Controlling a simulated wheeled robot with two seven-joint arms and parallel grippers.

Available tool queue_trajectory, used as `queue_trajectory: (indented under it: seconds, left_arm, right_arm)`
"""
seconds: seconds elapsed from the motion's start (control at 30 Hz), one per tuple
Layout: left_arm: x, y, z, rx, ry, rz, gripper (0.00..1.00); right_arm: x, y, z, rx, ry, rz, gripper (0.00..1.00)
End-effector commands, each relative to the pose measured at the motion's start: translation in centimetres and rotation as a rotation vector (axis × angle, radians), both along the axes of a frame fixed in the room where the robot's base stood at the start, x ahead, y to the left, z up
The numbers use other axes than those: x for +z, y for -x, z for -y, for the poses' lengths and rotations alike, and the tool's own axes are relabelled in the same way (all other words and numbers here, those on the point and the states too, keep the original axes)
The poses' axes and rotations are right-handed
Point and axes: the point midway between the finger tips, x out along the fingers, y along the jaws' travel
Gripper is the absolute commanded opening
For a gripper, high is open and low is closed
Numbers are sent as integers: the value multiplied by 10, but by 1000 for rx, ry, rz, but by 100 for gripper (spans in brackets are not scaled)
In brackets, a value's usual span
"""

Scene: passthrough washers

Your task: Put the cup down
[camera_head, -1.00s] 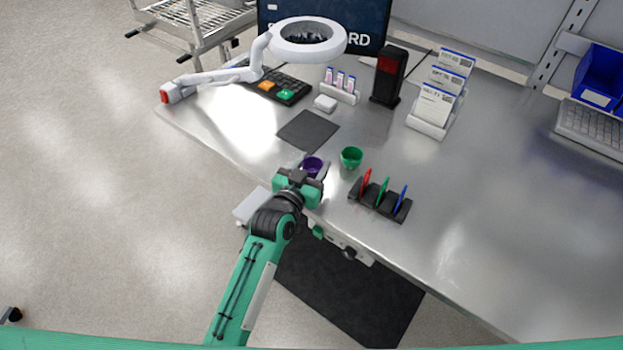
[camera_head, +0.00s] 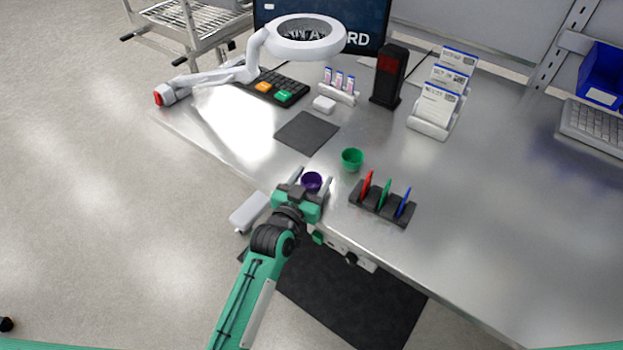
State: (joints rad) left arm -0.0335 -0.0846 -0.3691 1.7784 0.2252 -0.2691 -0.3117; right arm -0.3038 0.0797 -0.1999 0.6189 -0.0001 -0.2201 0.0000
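A small purple cup (camera_head: 312,181) is at the near edge of the metal table, between the fingers of my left gripper (camera_head: 313,183). The fingers stand apart on either side of the cup and look open, with a slight gap by the right finger. The gripper body hides the cup's lower near side, so its contact with the table is hard to see. A green cup (camera_head: 352,159) stands upright on the table, just beyond and to the right. My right gripper is out of view.
A dark square mat (camera_head: 307,132) lies beyond the purple cup. A black rack (camera_head: 381,207) with red, green and blue cards is to the right. A ring lamp (camera_head: 306,38), keypad (camera_head: 277,88) and black device (camera_head: 389,75) stand farther back. The table's right middle is clear.

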Motion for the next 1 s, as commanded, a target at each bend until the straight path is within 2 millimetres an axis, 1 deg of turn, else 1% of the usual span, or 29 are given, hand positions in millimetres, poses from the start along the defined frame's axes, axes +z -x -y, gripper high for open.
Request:
queue_trajectory:
  seconds: [0.33,0.5,0.57,0.8,1.0]
  left_arm:
    - [0,0,0,0,0,0,69]
    - [-3,0,0,0,3,0,69]
    - [-1,11,-5,0,0,0,69]
    - [2,52,-26,0,-1,0,69]
    - [5,90,-43,0,-2,-1,69]
  right_arm:
    - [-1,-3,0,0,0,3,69]
    - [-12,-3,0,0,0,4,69]
    - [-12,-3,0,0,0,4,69]
    - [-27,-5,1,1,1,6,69]
    - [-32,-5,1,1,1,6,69]
